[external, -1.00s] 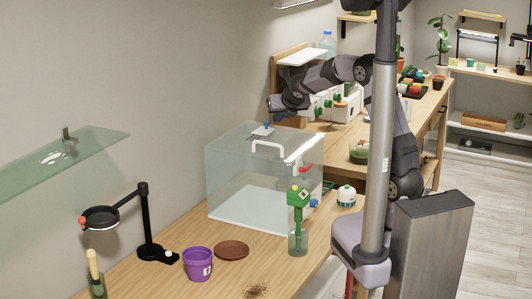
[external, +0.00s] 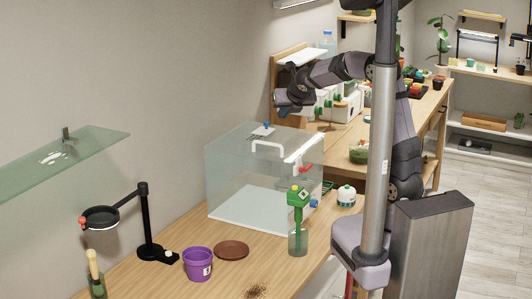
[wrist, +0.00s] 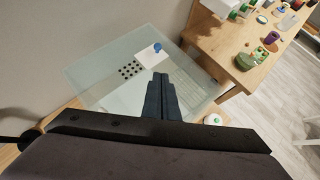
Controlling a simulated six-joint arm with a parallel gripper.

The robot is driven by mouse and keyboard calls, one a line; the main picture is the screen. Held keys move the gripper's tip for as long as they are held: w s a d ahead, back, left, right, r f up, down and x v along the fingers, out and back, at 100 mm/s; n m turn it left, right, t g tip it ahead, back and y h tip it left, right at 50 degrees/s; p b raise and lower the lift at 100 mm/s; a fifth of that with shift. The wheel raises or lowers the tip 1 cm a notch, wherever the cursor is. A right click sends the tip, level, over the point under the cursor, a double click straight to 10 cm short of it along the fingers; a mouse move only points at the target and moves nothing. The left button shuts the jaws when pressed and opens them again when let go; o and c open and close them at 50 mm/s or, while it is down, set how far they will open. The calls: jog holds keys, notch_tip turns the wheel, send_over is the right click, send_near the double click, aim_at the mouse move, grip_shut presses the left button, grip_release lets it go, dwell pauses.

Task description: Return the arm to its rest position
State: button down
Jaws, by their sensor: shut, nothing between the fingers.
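My arm reaches out from its column over the back of the bench. My gripper (external: 284,112) hangs above and behind the clear glass box (external: 228,190). In the wrist view my gripper (wrist: 160,82) shows as two dark fingers closed together, with nothing between them. Below the fingers in that view is the top of the clear box (wrist: 95,82), with a grid of dark holes and a blue knob. The fingers are apart from it.
A green-topped bottle (external: 298,222), a white jar (external: 346,196), a purple pot (external: 198,264), a brown saucer (external: 232,250) and a black lamp stand (external: 148,222) stand on the front bench. A glass shelf (external: 60,160) juts from the left wall. Spilled soil (external: 256,291) lies near the front.

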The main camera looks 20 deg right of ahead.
jog(key=s+d+f+m+g+h, duration=0.1)
jog(key=s+d+f+m+g, duration=0.2)
jog(key=s+d+f+m, duration=0.45)
jog(key=s+d+f+m+g, duration=0.2)
jog(key=s+d+f+m, duration=0.15)
jog(key=s+m, duration=0.5)
jog(key=s+f+m+g, duration=0.2)
jog(key=s+f+m, duration=0.2)
jog(key=s+m, duration=0.5)
jog(key=s+d+f+m+g+y, duration=0.1)
jog(key=s+f+m+g, duration=0.2)
jog(key=s+m, duration=0.6)
jog(key=shift+d+f+m, duration=0.25)
jog(key=shift+f+m, duration=0.3)
jog(key=shift+m, duration=0.25)
